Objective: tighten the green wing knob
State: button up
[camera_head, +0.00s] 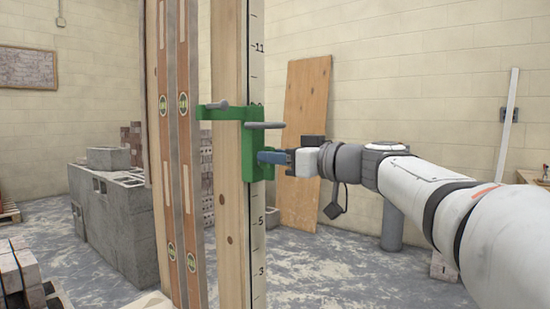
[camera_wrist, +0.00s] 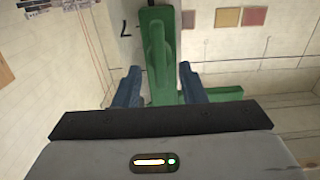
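A green bracket (camera_head: 252,160) is clamped around an upright timber post, beside a marked measuring staff. In the wrist view, a green wing knob (camera_wrist: 156,45) stands on edge in front of the green bracket body (camera_wrist: 222,94). My gripper (camera_head: 264,157) is at the bracket's right side, with blue fingers. In the wrist view, my gripper (camera_wrist: 158,72) is open, one finger on each side of the wing. Gaps show between the fingers and the wing. In the head view I cannot make out the knob clearly behind the fingers.
A grey round-headed part (camera_head: 264,125) sticks out just above my gripper, and a grey screw (camera_head: 216,105) is on the bracket's left arm. Two long spirit levels (camera_head: 182,150) stand left of the post (camera_head: 229,220). A plywood board (camera_head: 304,130) leans on the wall behind.

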jog(key=shift+w+a, duration=0.2)
jog(key=shift+a, duration=0.05)
jog(key=shift+c, duration=0.6)
grip_shut()
